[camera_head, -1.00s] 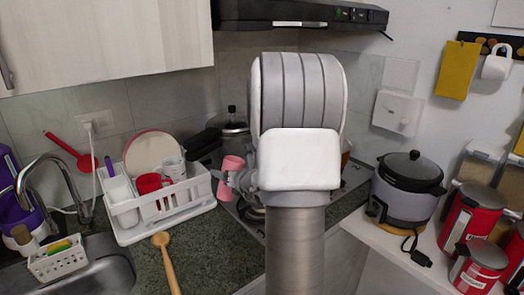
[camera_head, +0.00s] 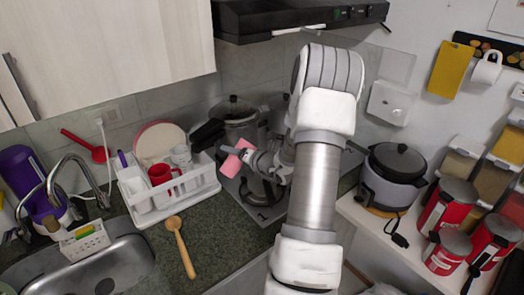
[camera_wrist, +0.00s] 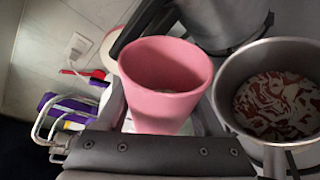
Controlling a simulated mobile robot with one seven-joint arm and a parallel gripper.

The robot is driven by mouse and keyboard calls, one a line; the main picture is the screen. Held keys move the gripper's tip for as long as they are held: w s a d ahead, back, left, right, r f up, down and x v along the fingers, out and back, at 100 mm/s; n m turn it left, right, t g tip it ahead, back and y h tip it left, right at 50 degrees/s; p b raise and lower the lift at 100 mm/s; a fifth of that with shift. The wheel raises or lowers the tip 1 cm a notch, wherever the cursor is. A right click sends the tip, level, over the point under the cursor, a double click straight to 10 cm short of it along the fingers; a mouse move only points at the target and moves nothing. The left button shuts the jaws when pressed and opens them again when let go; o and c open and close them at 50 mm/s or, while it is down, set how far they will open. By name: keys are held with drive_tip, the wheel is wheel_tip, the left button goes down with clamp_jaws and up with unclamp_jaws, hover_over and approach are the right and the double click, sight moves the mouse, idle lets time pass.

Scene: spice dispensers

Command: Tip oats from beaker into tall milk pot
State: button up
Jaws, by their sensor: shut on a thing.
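My gripper (camera_head: 249,158) is shut on the pink beaker (camera_head: 236,161), which leans a little to the right in the head view. In the wrist view the beaker (camera_wrist: 163,110) stands mouth up above the dark edge of my gripper (camera_wrist: 155,155). Its inside is shaded, and I cannot tell how much oats it holds. A metal pot (camera_wrist: 228,95), apparently the milk pot, is open just right of the beaker, with a mottled red and white look inside. The beaker's mouth is beside the pot's rim, not over it. My arm hides much of the hob in the head view.
A lidded metal cooker (camera_head: 238,112) with a black handle stands behind the beaker. A white dish rack (camera_head: 200,183) is to the left and a wooden spoon (camera_head: 180,245) lies on the counter. A rice cooker (camera_head: 390,180) stands right of my arm.

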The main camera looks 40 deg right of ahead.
sight(242, 141)
drive_tip(key=shift+a+f+m+y+p, duration=0.15)
drive_tip(key=shift+f+m+y+p, duration=0.25)
drive_tip(key=shift+m+p, duration=0.4)
drive_tip(key=shift+f+m+t, duration=0.15)
drive_tip(key=shift+m+t, duration=0.15)
drive_tip(key=shift+r+m+y+p, duration=0.45)
drive_tip(key=shift+m+p, duration=0.15)
drive_tip(key=shift+p, duration=0.55)
drive_tip(key=shift+s+d+r+m+y+p, duration=0.15)
drive_tip(key=shift+d+r+m+p, duration=0.15)
drive_tip(key=shift+p, duration=0.25)
drive_tip(key=shift+w+d+r+m+y+p, duration=0.15)
drive_tip(key=shift+d+m+p, duration=0.15)
drive_tip(key=shift+d+p, duration=0.15)
drive_tip(key=shift+s+d+r+m+t+p, duration=0.1)
drive_tip(key=shift+r+m+t+p, duration=0.15)
drive_tip(key=shift+m+t+p, duration=0.25)
drive_tip(key=shift+d+r+m+t+y, duration=0.3)
drive_tip(key=shift+r+m+y, duration=0.25)
drive_tip(key=shift+m, duration=0.45)
idle(0.8)
drive_tip(key=shift+s+d+r+m+t, duration=0.1)
drive_tip(key=shift+d+r+m+t, duration=0.2)
drive_tip(key=shift+m, duration=0.4)
drive_tip(key=shift+d+r+m+t, duration=0.1)
drive_tip(key=shift+d+r+m, duration=0.1)
drive_tip(key=shift+r+m, duration=0.35)
idle(1.2)
